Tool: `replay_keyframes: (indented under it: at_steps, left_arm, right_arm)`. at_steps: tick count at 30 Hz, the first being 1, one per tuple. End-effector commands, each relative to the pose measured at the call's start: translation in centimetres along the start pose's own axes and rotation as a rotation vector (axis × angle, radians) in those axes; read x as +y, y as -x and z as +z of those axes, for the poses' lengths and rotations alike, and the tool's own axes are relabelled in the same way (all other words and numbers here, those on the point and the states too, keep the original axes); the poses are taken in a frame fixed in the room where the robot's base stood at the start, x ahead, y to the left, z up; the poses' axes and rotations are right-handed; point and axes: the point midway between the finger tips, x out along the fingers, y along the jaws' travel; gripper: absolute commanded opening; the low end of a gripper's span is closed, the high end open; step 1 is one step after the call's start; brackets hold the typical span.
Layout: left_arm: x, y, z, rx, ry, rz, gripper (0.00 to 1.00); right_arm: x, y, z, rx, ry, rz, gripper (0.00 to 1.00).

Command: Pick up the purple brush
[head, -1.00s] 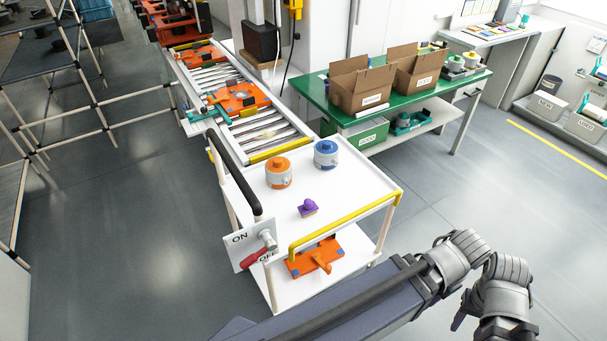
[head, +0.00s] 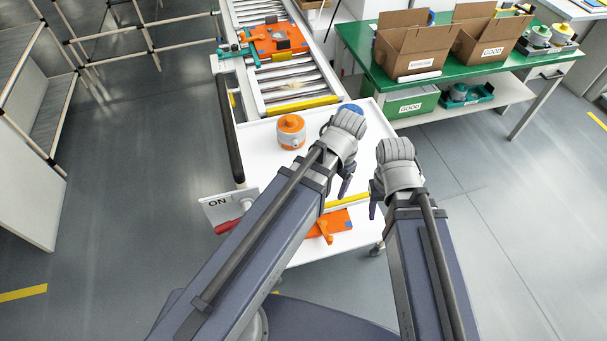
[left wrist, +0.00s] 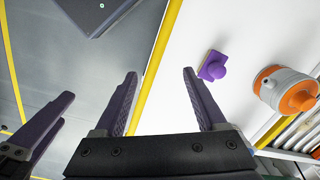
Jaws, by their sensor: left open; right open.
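The purple brush (left wrist: 213,67) lies on the white cart top (left wrist: 235,30) in the left wrist view. It has a flat base and a round knob. In the head view my left arm hides it. My left gripper (left wrist: 161,98) is open and empty, with the brush beyond and to the right of its right finger, not between the fingers. In the head view my left gripper (head: 346,187) hangs over the cart's near right part. My right gripper (head: 374,212) is open beside it, at the cart's right edge. Its fingers show at the left of the left wrist view.
An orange-lidded canister (head: 291,132) and a partly hidden blue-lidded one (head: 351,107) stand on the cart. A green table (head: 372,68) with boxes stands behind right.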

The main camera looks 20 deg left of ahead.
Motion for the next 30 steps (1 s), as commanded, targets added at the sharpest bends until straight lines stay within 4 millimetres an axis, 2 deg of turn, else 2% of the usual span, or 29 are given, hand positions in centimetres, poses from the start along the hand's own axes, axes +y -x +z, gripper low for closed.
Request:
replay_keyframes:
  at_steps: [1, 6, 9, 12, 20, 30]
  left_arm:
    - [-2.2, -1.1, -1.6, 0.007, -0.059, 0.009, 0.73]
    - [-7.7, -2.5, -3.7, 0.039, -0.289, 0.03, 0.73]
    - [-10.0, -3.0, -4.3, 0.055, -0.389, 0.035, 0.73]
    - [-11.4, -3.3, -4.5, 0.065, -0.452, 0.036, 0.73]
    - [-11.9, -3.6, -4.5, 0.07, -0.488, 0.036, 0.73]
    - [-11.8, -6.1, -4.7, 0.07, -0.486, 0.036, 0.73]
  right_arm:
    - [-0.1, -1.0, 0.0, 0.0, 0.0, 0.0, 0.5]
    - [-0.2, -2.3, -0.1, 0.0, 0.0, 0.0, 0.5]
    - [-0.3, -2.7, -0.1, 0.0, 0.0, 0.0, 0.5]
    - [-0.3, -2.9, -0.2, 0.0, 0.0, 0.0, 0.5]
    - [-0.3, -3.2, -0.2, 0.0, 0.0, 0.0, 0.5]
    - [-0.6, -5.7, -0.3, 0.0, 0.0, 0.0, 0.5]
